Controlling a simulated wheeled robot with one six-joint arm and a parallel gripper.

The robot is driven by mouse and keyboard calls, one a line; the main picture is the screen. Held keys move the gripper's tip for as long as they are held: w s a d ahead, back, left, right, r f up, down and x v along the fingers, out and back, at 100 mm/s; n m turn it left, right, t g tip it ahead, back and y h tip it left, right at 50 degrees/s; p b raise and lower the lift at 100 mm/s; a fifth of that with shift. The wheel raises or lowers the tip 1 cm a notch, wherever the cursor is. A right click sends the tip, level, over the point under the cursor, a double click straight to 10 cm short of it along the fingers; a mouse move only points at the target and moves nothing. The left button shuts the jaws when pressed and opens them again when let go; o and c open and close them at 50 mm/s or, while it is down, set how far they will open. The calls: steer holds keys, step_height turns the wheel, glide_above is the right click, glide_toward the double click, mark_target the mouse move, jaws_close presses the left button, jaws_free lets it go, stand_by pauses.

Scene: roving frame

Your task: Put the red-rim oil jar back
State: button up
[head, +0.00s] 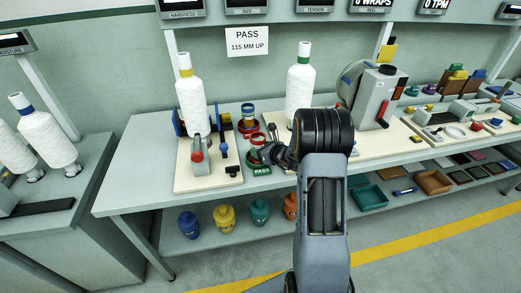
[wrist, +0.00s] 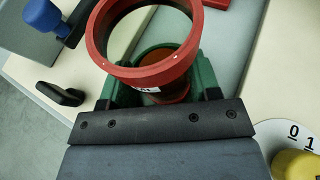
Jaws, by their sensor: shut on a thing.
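The red-rim oil jar (wrist: 167,72) shows in the wrist view with its wide red rim towards me and part of a white label below it. My gripper (wrist: 160,98) is shut on the jar; the dark jaw plate lies across its near side. A green ring-like holder (wrist: 202,78) shows around and below the jar; whether the jar touches its floor is hidden.
Other coloured-rim jars (head: 248,109) stand just behind. A white spool (head: 191,102) and a red-handled grey device (head: 199,158) are to the left; another spool (head: 299,85) stands behind my arm. A grey machine (head: 376,98) is to the right. Coloured pots (head: 224,217) sit on the lower shelf.

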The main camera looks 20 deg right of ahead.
steer(key=shift+f, duration=0.15)
steer(key=o, duration=1.1)
steer(key=shift+c, duration=0.2)
